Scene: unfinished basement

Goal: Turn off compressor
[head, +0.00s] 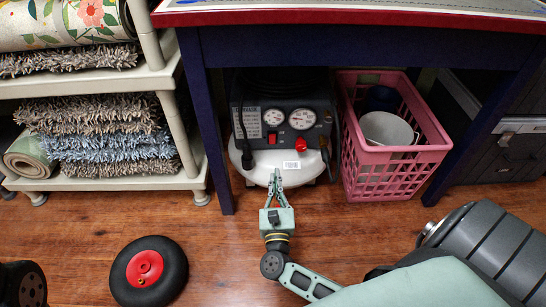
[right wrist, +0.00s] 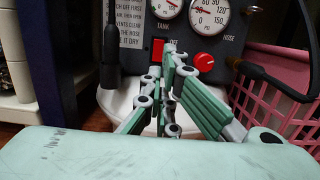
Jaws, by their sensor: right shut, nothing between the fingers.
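The compressor (head: 290,160) stands on the floor under the table, with a white lower body and a dark control panel (head: 255,140). The panel carries two round gauges, a red switch (head: 271,138) on the left and a red knob on the right; the right wrist view shows the switch (right wrist: 157,50) and the knob (right wrist: 204,62). My right gripper (head: 275,173) is shut and empty in front of the compressor, below the switch in the head view. In the wrist view its fingertips (right wrist: 170,48) overlap the switch's right side; contact cannot be told. My left gripper is out of view.
A pink crate (head: 395,171) with a white bucket stands right of the compressor. Blue table legs (head: 205,120) flank both. A shelf (head: 100,182) with rugs is at left. A black wheel (head: 148,272) lies on the wooden floor.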

